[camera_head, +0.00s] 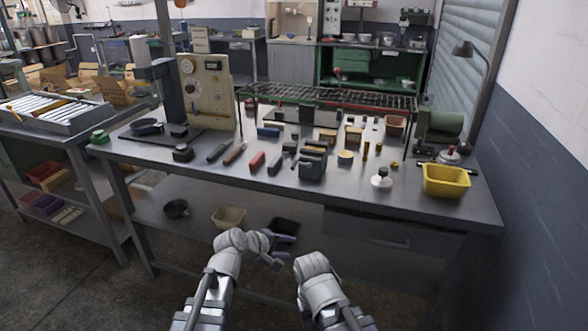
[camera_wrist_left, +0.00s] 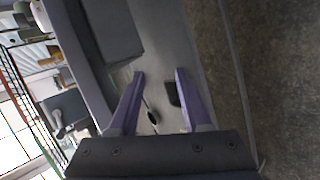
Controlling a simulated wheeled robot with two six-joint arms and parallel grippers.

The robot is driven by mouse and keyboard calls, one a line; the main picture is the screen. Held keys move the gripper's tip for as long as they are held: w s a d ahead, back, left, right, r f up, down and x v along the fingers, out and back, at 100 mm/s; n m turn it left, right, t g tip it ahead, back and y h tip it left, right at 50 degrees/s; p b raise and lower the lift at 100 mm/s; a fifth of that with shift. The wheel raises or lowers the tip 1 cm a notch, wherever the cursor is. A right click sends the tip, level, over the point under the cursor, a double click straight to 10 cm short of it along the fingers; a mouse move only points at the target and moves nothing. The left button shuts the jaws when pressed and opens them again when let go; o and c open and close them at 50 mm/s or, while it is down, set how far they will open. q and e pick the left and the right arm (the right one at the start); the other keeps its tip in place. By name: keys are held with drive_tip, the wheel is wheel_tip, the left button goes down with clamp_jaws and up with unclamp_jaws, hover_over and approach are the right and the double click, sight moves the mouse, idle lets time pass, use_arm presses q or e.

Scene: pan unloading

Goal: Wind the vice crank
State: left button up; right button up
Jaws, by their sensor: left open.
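A dark grey block-like fixture (camera_head: 313,165), which looks like the vice, stands at the front edge of the workbench, right of the middle. Its crank is too small to make out. My left gripper (camera_head: 284,249) is below and in front of the bench edge, apart from the fixture. It is open, with its two purple fingers spread. In the left wrist view the gripper (camera_wrist_left: 160,74) has nothing between its fingers. My right arm shows low in the head view, but its gripper fingers do not show.
The workbench (camera_head: 400,213) holds several hand tools and small parts. A yellow bin (camera_head: 446,181) and a green machine (camera_head: 440,126) stand at its right. A beige panel (camera_head: 205,92) rises at the left. The shelf below holds a tan bin (camera_head: 229,217).

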use_arm(q)
drive_tip(key=w+d+r+n+t+h, duration=0.2)
drive_tip(key=w+d+r+n+t, duration=0.15)
drive_tip(key=w+r+n, duration=0.35)
drive_tip(key=n+t+y, duration=0.3)
drive_tip(key=n+t, duration=0.4)
drive_tip(key=n, duration=0.9)
approach(293, 166)
drive_tip(key=w, duration=0.2)
drive_tip(key=shift+g, duration=0.25)
drive_tip(key=shift+f+x, duration=0.1)
drive_tip(key=shift+x, duration=2)
drive_tip(key=shift+f+x, duration=0.15)
drive_tip(key=shift+x, duration=1.95)
drive_tip(key=shift+s+d, duration=0.1)
drive_tip(key=shift+d, duration=0.05)
clamp_jaws()
